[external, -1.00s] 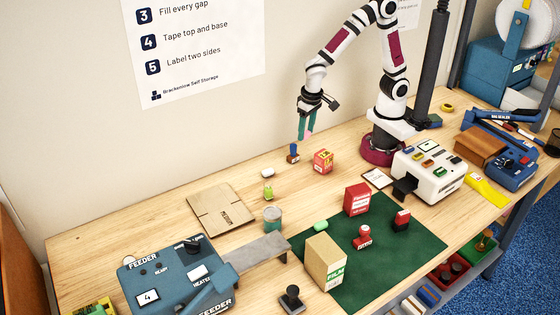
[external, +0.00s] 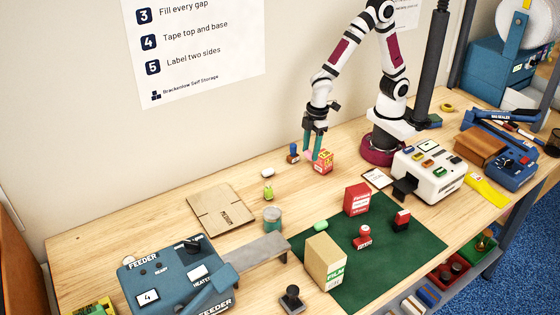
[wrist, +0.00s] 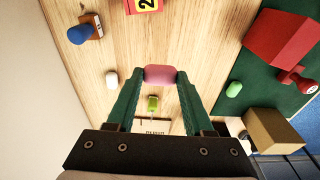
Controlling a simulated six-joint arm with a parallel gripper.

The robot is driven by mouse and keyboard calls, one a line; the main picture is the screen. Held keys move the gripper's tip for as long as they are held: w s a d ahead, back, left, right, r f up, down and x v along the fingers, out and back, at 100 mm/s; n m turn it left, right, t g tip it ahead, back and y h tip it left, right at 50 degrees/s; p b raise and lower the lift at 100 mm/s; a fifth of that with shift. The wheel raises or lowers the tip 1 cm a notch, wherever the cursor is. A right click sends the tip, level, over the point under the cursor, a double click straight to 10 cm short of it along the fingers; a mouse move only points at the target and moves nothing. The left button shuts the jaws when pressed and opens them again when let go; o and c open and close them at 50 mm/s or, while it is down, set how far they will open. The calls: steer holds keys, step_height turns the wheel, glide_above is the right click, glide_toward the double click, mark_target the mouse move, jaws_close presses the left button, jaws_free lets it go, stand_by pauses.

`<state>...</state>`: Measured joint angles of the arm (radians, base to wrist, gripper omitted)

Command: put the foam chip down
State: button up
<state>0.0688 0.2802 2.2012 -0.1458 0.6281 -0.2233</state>
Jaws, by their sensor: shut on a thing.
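My gripper (external: 312,157) has green fingers and is shut on a pink foam chip (wrist: 160,75). In the wrist view the chip is squeezed between the two fingertips. In the external view the pink chip (external: 308,154) shows small at the fingertips, low near the table, just left of a red and yellow box (external: 323,162). I cannot tell whether the chip touches the wood. A white foam chip (external: 267,172) and a green foam chip (external: 320,226) lie apart from my gripper.
A blue-handled stamp (external: 293,153) stands left of my gripper. A small green item (external: 268,193), a tin (external: 272,219) and flat cardboard (external: 222,208) lie nearer the front. A green mat (external: 410,262) holds a red box (external: 357,199) and stamps. Bare wood lies left of the blue-handled stamp.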

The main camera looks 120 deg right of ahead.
glide_above(318, 204)
steer(key=f, duration=0.6)
steer(key=shift+s+d+f, duration=0.1)
steer(key=shift+s+f, duration=0.1)
steer(key=shift+s, duration=0.05)
step_height(318, 204, down, 4)
steer(key=shift+f, duration=0.1)
steer(key=shift+f, duration=0.1)
steer(key=o, duration=1.3)
